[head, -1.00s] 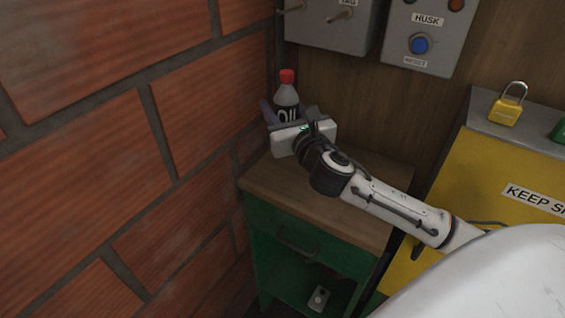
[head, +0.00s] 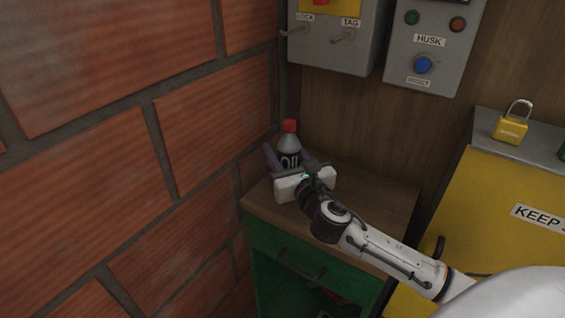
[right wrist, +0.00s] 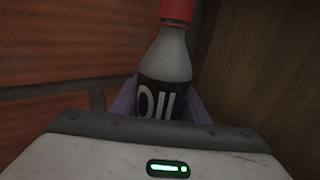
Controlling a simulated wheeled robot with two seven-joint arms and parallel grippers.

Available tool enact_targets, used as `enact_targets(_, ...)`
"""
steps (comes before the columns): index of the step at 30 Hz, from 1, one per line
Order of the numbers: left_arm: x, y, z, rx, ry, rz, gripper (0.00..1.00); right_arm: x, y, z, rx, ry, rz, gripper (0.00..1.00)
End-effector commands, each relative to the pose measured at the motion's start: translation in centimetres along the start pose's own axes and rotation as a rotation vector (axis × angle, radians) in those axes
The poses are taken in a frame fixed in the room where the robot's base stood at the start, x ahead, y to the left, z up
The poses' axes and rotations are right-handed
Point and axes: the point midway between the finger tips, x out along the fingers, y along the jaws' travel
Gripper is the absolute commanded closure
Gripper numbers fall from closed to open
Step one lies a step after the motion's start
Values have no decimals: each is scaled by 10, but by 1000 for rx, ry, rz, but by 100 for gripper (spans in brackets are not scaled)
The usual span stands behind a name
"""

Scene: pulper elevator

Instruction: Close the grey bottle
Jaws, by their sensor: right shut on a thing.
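The grey bottle (head: 289,144) has a black label reading OIL and a red cap (head: 289,126) on its top. It looks upright, near the brick wall at the back of the wooden cabinet top. My right gripper (head: 290,162) is shut on the bottle, with its purple fingers on either side of the label. In the right wrist view the bottle (right wrist: 168,58) stands between the fingers, and the cap (right wrist: 177,9) is cut by the top edge. The gripper hides the bottle's base, so I cannot tell whether it touches the cabinet top. My left gripper is not in view.
The green cabinet (head: 362,237) has a wooden top with free room right of the gripper. The brick wall (head: 110,150) is close on the left. Grey switch boxes (head: 436,75) hang behind. A yellow box with a padlock (head: 510,131) stands right.

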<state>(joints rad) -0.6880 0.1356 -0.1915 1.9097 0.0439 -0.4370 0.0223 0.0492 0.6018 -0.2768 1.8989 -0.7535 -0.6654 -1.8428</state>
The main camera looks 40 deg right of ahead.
Motion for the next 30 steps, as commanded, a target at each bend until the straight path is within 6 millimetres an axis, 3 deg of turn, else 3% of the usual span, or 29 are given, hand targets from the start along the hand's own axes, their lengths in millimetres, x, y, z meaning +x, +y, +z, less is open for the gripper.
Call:
enact_targets(3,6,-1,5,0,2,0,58,0,0,-23,2,4,-1,100)
enact_targets(6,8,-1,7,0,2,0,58,0,0,-32,1,3,-1,100)
enact_targets(19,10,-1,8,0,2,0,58,0,0,-37,0,1,0,100)
enact_targets(20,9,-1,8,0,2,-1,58,0,0,-37,1,3,0,56)
enact_targets(21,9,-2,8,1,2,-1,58,0,0,-37,1,3,0,49)
enact_targets(23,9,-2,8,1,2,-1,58,0,0,-37,0,3,0,41)
enact_targets(30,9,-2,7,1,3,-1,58,0,0,-37,0,3,0,41)
